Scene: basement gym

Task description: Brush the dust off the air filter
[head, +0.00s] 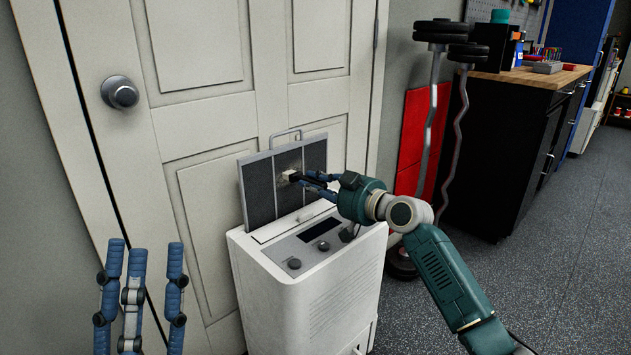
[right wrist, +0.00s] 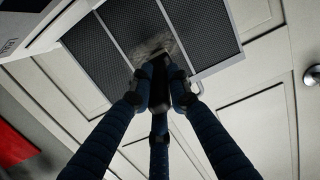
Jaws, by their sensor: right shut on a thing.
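The air filter (head: 259,190) is a dark mesh panel with a light frame and wire handle, upright at the top of a white appliance (head: 305,290). It also fills the upper part of the right wrist view (right wrist: 86,68). My right gripper (head: 308,179) is shut on a brush (head: 290,175) with a pale head, held against or very close to the mesh. In the right wrist view a grey-brown dust patch (right wrist: 152,46) shows on the mesh at the brush's tip. The fingers partly hide the brush. My left gripper (head: 140,265) is open and empty, left of the appliance.
A white door (head: 190,120) with a round knob (head: 120,92) stands close behind the appliance. To the right are a red panel (head: 418,140), bars with weights (head: 440,33) and a black cabinet (head: 500,150). The floor (head: 560,270) at right is clear.

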